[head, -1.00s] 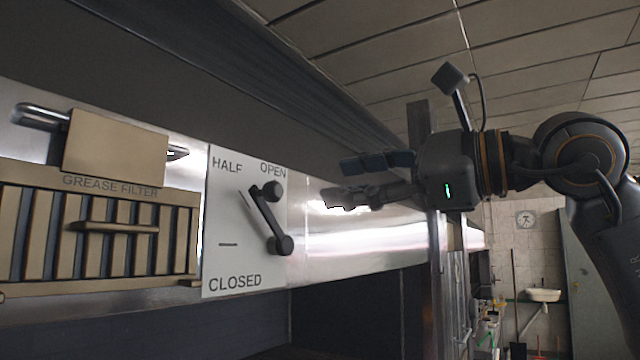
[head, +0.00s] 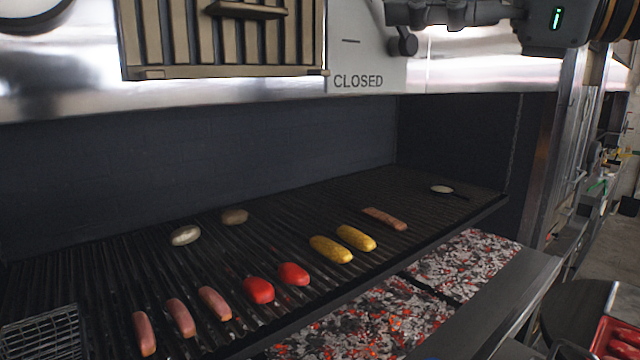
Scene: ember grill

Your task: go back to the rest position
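My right gripper (head: 440,12) shows at the top right in the head view, cut off by the top edge. One dark finger is seen in front of the white damper plate (head: 365,60), close to the lever's lower knob (head: 403,41). Whether it touches the knob I cannot tell. The other finger is out of frame, so its opening is hidden. The rest of the lever is hidden or cropped. My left gripper is not in view.
Below the hood is a grill grate (head: 330,205) with sausages (head: 180,317), red peppers (head: 259,290), corn (head: 331,249) and other food. Glowing coals (head: 370,320) lie under its front. A wire basket (head: 40,335) is at lower left. The space above the grate is clear.

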